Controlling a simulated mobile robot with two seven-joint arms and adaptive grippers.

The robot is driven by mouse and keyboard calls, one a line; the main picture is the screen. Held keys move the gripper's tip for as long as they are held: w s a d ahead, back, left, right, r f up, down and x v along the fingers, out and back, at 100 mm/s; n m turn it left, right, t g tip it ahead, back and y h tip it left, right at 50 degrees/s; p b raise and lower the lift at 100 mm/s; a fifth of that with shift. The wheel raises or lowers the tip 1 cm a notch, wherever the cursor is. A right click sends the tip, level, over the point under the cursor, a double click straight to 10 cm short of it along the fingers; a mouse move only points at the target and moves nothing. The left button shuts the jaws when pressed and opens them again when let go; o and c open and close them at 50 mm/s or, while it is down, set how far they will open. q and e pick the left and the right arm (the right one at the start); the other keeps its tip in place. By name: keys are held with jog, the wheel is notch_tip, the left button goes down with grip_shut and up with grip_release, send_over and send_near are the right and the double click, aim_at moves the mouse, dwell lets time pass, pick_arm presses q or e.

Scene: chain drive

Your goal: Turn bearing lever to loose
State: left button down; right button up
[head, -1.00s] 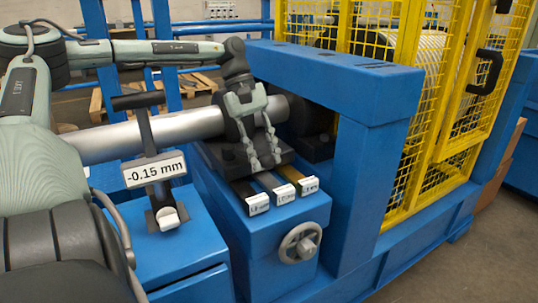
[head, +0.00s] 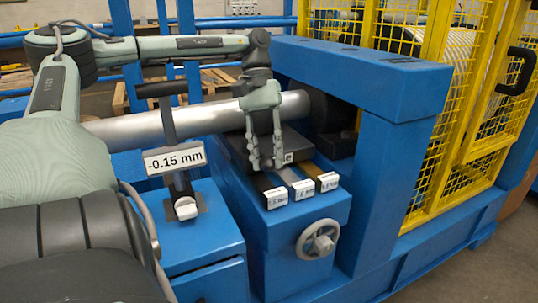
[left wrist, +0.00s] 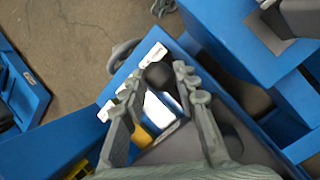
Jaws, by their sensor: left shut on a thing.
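My left gripper (head: 266,164) hangs over the dark bearing block (head: 238,150) on the blue stand, beside the grey shaft (head: 215,117). In the left wrist view its fingers (left wrist: 155,85) close around a dark rounded knob, which I take as the bearing lever (left wrist: 159,75). In the head view the fingers hide most of the lever, and its loose or tight mark cannot be read. My right gripper is not in view.
Several labelled strips (head: 302,188) lie in front of the block, above a handwheel (head: 318,240). A gauge sign reading -0.15 mm (head: 174,158) stands on the left. A blue frame (head: 385,175) and yellow mesh guard (head: 455,130) close off the right.

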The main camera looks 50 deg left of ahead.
pick_arm(q)
jog(key=shift+s, duration=0.1)
jog(key=c, duration=1.1)
grip_release()
jog(key=shift+c, duration=0.2)
jog(key=v, duration=1.2)
